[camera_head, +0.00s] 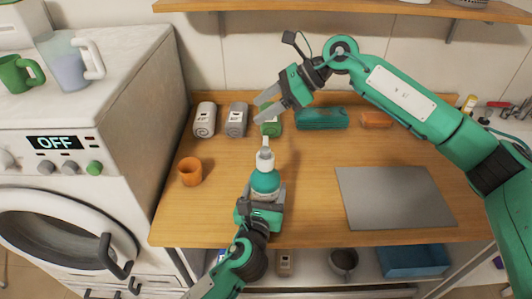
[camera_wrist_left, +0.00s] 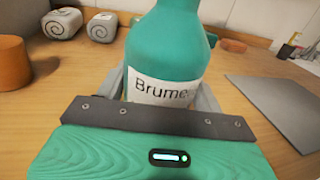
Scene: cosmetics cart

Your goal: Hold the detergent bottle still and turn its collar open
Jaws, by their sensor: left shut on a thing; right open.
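The detergent bottle (camera_head: 265,182) stands upright on the wooden counter, green with a white collar and nozzle (camera_head: 265,157) on top. In the left wrist view the bottle (camera_wrist_left: 168,50) fills the middle, with a white label reading "Brume"; its top is out of that view. My left gripper (camera_head: 262,197) is shut on the bottle's body from the front, a finger on each side. My right gripper (camera_head: 264,106) is open and empty, above and behind the collar, apart from it. Its fingers point left.
A grey mat (camera_head: 396,197) lies on the right of the wooden counter (camera_head: 310,210). An orange cup (camera_head: 190,171) stands left of the bottle. Rolled towels (camera_head: 205,119), a teal pack (camera_head: 321,118) and an orange block (camera_head: 376,119) line the back. A washing machine (camera_head: 75,150) stands left.

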